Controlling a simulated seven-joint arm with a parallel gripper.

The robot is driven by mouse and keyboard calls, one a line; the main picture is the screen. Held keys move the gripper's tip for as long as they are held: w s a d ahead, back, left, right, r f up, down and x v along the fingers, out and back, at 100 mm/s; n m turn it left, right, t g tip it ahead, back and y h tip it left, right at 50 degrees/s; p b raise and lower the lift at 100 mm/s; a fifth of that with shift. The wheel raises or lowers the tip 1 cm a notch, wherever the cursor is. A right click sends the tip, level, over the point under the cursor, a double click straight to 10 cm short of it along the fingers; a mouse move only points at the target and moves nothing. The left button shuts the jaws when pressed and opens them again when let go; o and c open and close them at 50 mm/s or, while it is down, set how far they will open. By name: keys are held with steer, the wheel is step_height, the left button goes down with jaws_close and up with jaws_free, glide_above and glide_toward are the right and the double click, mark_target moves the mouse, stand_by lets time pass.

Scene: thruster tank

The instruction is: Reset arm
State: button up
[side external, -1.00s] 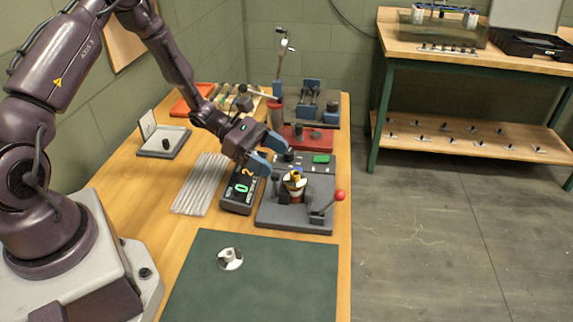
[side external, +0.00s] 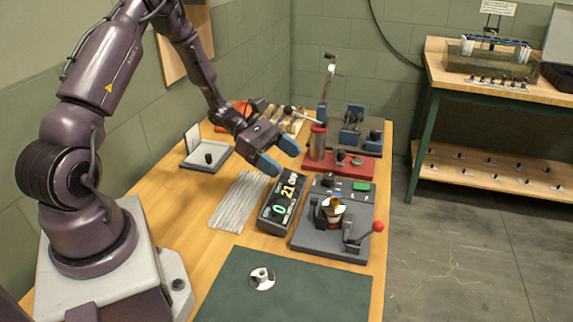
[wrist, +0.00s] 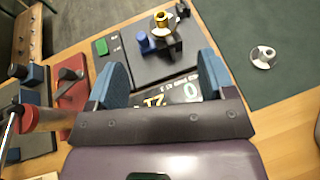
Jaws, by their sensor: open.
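My gripper (side external: 278,155) has blue fingers and is open and empty. It hangs above the bench, over the area beyond the black display box (side external: 283,203) and to the left of the grey fixture (side external: 332,240). In the wrist view my gripper (wrist: 160,82) shows its two blue fingers spread apart, with the grey fixture (wrist: 130,62) beyond them. A part with a brass-coloured top (side external: 333,206) sits in the fixture, which has a red-knobbed lever (side external: 377,227).
A white propeller-like part (side external: 262,278) lies on the green mat (side external: 225,295). Clear rods (side external: 238,200), a tray (side external: 207,160) and a red-based tool (side external: 345,166) surround the arm. A second table (side external: 440,70) stands at the right.

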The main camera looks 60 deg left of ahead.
steer(key=s+d+r+m+y, duration=0.5)
steer(key=s+r+m, duration=0.3)
steer(key=r+m, duration=0.3)
steer(key=s+d+r+m+g+y, duration=0.1)
steer(key=s+d+r+m+y, duration=0.3)
steer(key=s+r+m, duration=0.5)
steer(key=r+m+y, duration=0.1)
steer(key=m+y, duration=0.1)
steer(key=m, duration=0.2)
steer(key=shift+s+d+r, duration=0.3)
steer(key=shift+d+r, duration=0.1)
